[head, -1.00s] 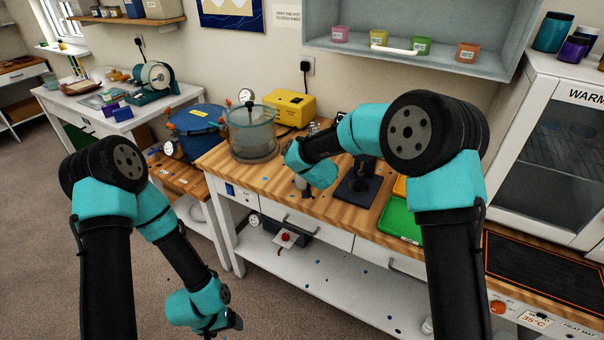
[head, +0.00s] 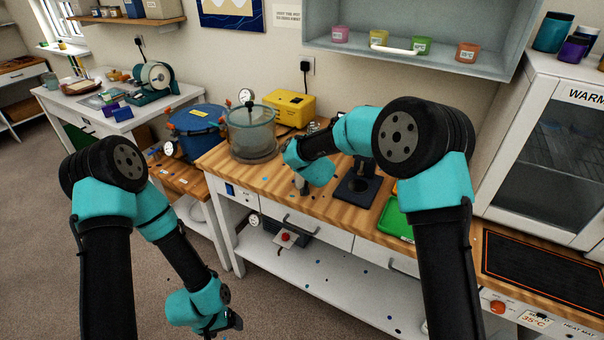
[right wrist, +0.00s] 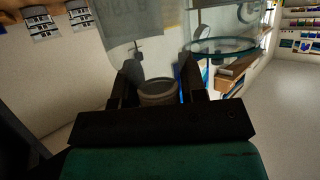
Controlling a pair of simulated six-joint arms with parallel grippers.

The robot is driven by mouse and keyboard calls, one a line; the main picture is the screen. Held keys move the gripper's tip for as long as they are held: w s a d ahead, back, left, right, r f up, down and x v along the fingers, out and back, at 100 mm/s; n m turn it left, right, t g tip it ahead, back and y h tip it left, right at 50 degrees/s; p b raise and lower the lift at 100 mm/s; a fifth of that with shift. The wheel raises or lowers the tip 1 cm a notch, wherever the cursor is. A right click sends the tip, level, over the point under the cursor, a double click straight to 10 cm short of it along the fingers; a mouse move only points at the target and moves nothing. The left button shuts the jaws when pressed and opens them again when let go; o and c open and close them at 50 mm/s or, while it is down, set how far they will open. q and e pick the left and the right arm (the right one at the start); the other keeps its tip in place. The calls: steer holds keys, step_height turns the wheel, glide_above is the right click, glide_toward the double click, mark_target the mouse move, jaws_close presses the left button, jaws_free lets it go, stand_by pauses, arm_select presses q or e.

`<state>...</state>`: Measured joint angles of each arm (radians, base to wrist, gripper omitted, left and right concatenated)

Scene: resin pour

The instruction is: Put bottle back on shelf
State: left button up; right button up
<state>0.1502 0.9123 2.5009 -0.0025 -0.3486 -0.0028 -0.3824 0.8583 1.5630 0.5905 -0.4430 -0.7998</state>
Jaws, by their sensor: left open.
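My left gripper (head: 232,326) hangs low at the bottom of the head view, empty and open, away from the bench. My right gripper is mostly hidden behind its own wrist over the bench in the head view. In the right wrist view the right gripper (right wrist: 160,88) has a finger on each side of a round grey-brown piece (right wrist: 158,91), possibly a bottle's top. Whether the fingers touch it is unclear. No whole bottle can be made out. The grey wall shelf (head: 400,68) holds several small coloured labelled cups.
On the wooden bench (head: 335,215) stand a clear chamber (head: 252,135), a yellow box (head: 290,107), a dark stand (head: 358,187) and a green tray (head: 396,222). A blue pot (head: 197,132) is at left. A warming cabinet (head: 560,150) and a heat mat (head: 535,275) are at right.

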jaws_close()
stand_by(0.3)
steer(key=shift+r, duration=1.8)
steer(key=s+r, duration=0.1)
steer(key=s, duration=1.5)
steer(key=shift+r, duration=0.2)
